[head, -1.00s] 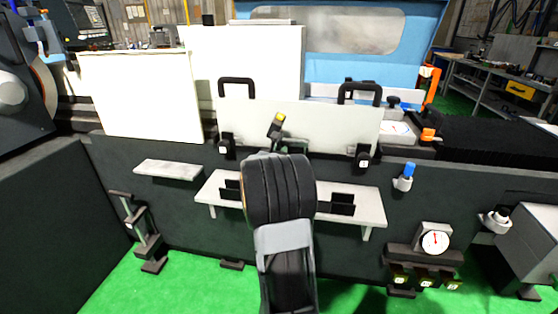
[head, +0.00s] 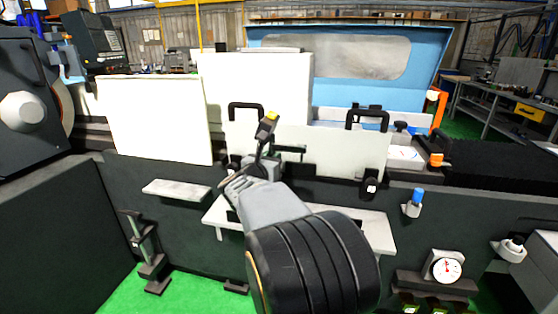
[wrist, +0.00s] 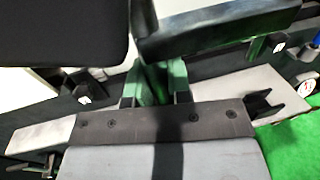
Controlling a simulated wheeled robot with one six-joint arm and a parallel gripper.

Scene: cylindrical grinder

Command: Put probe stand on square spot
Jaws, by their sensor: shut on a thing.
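My gripper (wrist: 155,92) is shut on the probe stand, a dark upright piece with a yellow top (head: 267,126). In the head view it stands at the arm's tip, in front of the pale guard panel, with a short dark bar sticking out to the right. In the wrist view a dark block of the held piece (wrist: 215,28) lies close beyond the fingers; its outline is partly cut off by the frame. I cannot make out a square spot for certain. A white plate (head: 404,157) lies on the machine bed at the right.
A pale shelf (head: 376,232) is below my arm; a smaller shelf (head: 176,190) is left. The guard panel (head: 335,150) has two black handles. A blue-topped knob (head: 415,203) and a dial gauge (head: 446,268) are on the right. A white panel (head: 155,120) stands left.

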